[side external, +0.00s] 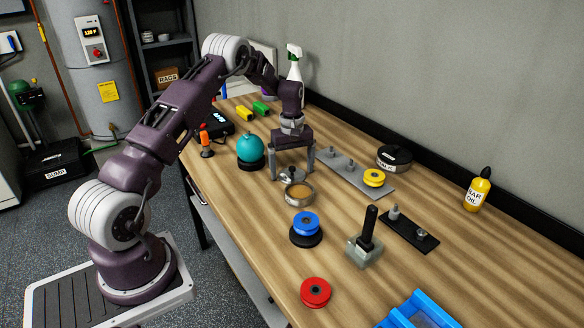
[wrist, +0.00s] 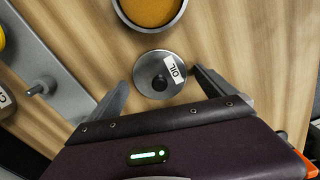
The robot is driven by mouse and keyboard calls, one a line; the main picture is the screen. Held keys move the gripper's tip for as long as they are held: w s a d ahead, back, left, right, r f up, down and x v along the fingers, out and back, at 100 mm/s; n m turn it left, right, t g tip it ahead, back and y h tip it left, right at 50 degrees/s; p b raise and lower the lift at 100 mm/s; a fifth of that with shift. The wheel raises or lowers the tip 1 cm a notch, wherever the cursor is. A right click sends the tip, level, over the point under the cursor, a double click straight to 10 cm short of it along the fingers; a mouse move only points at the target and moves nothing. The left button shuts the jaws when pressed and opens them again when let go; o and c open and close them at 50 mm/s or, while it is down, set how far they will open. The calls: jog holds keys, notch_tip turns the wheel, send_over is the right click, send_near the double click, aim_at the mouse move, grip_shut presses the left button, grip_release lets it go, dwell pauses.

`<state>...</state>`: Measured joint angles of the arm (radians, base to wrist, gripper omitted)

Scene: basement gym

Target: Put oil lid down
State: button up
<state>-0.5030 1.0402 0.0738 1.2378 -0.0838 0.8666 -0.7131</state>
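The oil lid (wrist: 150,66) is a round grey metal disc with a dark knob and a white OIL label. In the wrist view it lies beside the round tin of amber oil (wrist: 152,10), whose top is uncovered. In the side view the lid (side external: 286,179) shows just behind the oil tin (side external: 299,203), partly hidden by it. My gripper (side external: 292,172) points down over the lid; its fingers stand apart on either side (wrist: 162,78), with small gaps to the lid's edge. I cannot tell whether the lid lies flat on the table.
A teal ball (side external: 250,148) on a black base stands left of my gripper. A grey plate (side external: 340,173) with pegs and a yellow disc is to the right. Blue (side external: 306,223) and red (side external: 316,291) discs, and a black-handled block (side external: 365,250), are nearer the camera on the wooden table.

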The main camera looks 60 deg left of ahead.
aim_at(293, 168)
notch_tip(293, 168, up, 13)
jog(key=s+d+r+m+t, duration=0.1)
jog(key=s+d+r+m, duration=0.2)
jog(key=s+d+r, duration=0.35)
jog(key=s+d+r+m+t, duration=0.2)
jog(key=s+d+r+m, duration=0.2)
jog(key=d+r, duration=0.55)
jog(key=s+d+f+m+t, duration=0.1)
jog(key=s+d+m, duration=0.3)
jog(key=s, duration=0.6)
jog(key=s+d+f+m+t, duration=0.1)
jog(key=s+d+m, duration=0.3)
jog(key=s+d, duration=0.3)
jog(key=s, duration=0.4)
jog(key=shift+f+t, duration=0.25)
jog(key=shift+t, duration=0.05)
